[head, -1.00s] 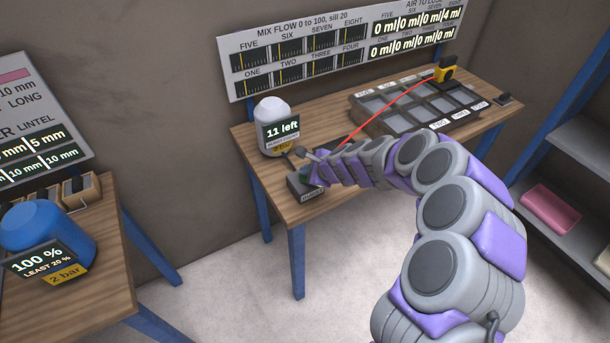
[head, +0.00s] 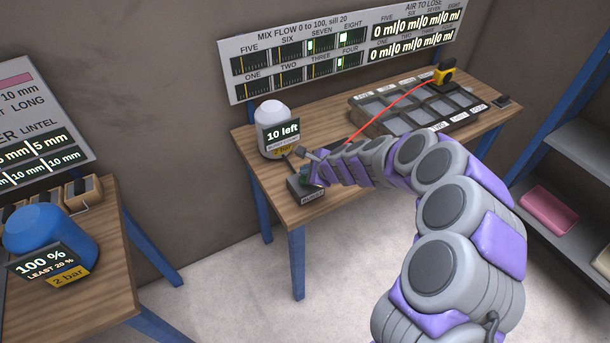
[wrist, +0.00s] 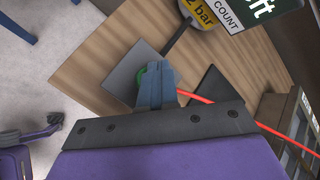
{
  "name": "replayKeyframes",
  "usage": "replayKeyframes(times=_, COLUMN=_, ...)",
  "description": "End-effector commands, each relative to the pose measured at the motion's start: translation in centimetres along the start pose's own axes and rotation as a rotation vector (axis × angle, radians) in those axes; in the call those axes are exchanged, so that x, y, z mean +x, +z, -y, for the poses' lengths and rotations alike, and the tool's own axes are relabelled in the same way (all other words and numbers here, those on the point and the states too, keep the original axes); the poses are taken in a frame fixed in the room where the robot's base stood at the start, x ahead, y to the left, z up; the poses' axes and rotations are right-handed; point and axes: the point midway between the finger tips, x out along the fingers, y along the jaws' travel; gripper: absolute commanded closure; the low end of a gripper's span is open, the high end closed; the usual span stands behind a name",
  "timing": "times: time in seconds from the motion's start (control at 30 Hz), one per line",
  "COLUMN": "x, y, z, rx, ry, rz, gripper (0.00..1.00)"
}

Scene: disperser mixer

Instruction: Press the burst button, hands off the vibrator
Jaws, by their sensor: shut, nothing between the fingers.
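The burst button is green (wrist: 145,75) on a dark box (head: 306,190) near the front left corner of the far table. In the wrist view the blue fingertips of my gripper (wrist: 156,82) are shut and lie over the button, hiding much of it; whether they touch it I cannot tell. The fingers hold nothing. In the head view my gripper (head: 312,172) is at the box, partly hidden by my arm. The white bottle (head: 272,128) behind the box reads 10 left. The yellow device (head: 445,73) stands on the compartment frame (head: 375,124), with a red line running to it.
The mix flow panel (head: 290,60) shows green bars at seven, eight and four; the air to lose readings (head: 415,32) show 0 ml. A blue tank (head: 48,232) reading 100 % stands on the left table. A small dark block (head: 503,102) sits at the far table's right end.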

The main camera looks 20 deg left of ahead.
Motion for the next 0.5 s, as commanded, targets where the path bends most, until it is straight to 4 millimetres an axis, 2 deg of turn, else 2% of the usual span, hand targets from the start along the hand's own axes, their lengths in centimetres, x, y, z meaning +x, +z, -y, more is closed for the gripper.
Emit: replayKeyframes(times=0.5, x=-0.63, y=0.43, z=0.45, rx=0.0, ry=0.0, rz=0.0, gripper=1.0)
